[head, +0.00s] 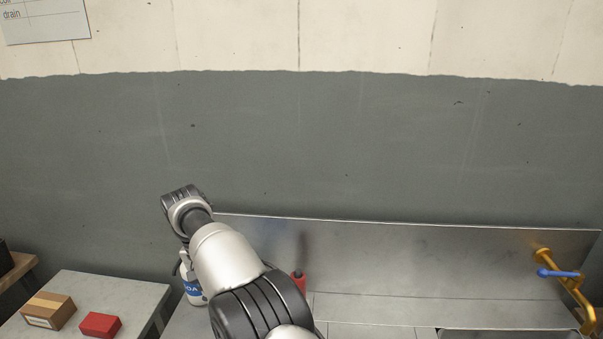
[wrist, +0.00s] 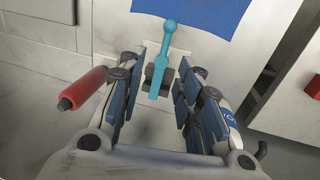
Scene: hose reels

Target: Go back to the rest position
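My gripper (wrist: 160,66) shows in the wrist view with its two blue-padded fingers spread apart. Nothing is clamped between the pads. A teal lever (wrist: 165,55) with a round end stands on a dark base, seen through the gap between the fingers. How far it is from the fingertips I cannot tell.
A cardboard box (head: 48,311) and a red box (head: 100,325) sit on the left table. A yellow pipe (head: 572,283) with a blue handle (head: 557,273) is at the right.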

